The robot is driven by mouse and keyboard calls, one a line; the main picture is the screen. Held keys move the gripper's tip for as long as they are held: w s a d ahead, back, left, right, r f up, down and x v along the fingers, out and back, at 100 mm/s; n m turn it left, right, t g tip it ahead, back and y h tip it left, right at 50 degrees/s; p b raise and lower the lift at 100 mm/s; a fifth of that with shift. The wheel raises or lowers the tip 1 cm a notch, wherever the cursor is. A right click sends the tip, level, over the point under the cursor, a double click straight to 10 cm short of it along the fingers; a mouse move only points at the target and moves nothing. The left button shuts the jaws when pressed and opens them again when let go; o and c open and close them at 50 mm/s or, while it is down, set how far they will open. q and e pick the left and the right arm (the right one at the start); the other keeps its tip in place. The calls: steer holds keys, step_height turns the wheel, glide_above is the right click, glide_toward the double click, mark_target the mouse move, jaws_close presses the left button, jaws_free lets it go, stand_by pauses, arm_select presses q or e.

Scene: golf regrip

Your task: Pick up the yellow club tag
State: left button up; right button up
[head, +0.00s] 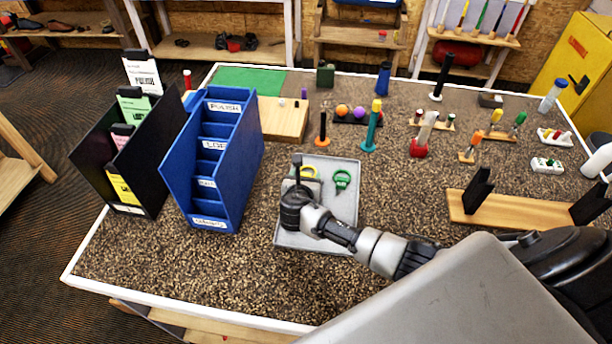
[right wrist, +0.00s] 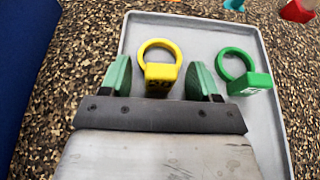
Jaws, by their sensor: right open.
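The yellow club tag (right wrist: 160,70), a ring with a block at its near end, lies on the grey tray (right wrist: 195,25). In the head view the yellow tag (head: 309,171) is partly hidden behind my right gripper (head: 297,170). In the right wrist view my right gripper (right wrist: 160,80) is open, with its green-padded fingers on either side of the yellow tag's block. The fingers look apart from the tag; their height above the tray is hard to tell. My left gripper is not in view.
A green club tag (right wrist: 240,72) lies just right of the right finger on the same tray. A blue divided organizer (head: 215,155) and a black card rack (head: 135,165) stand to the left. Several stands and golf items fill the table's right side.

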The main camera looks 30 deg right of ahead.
steer(key=shift+w+d+f, duration=0.1)
steer(key=shift+w, duration=0.05)
steer(key=c, duration=0.8)
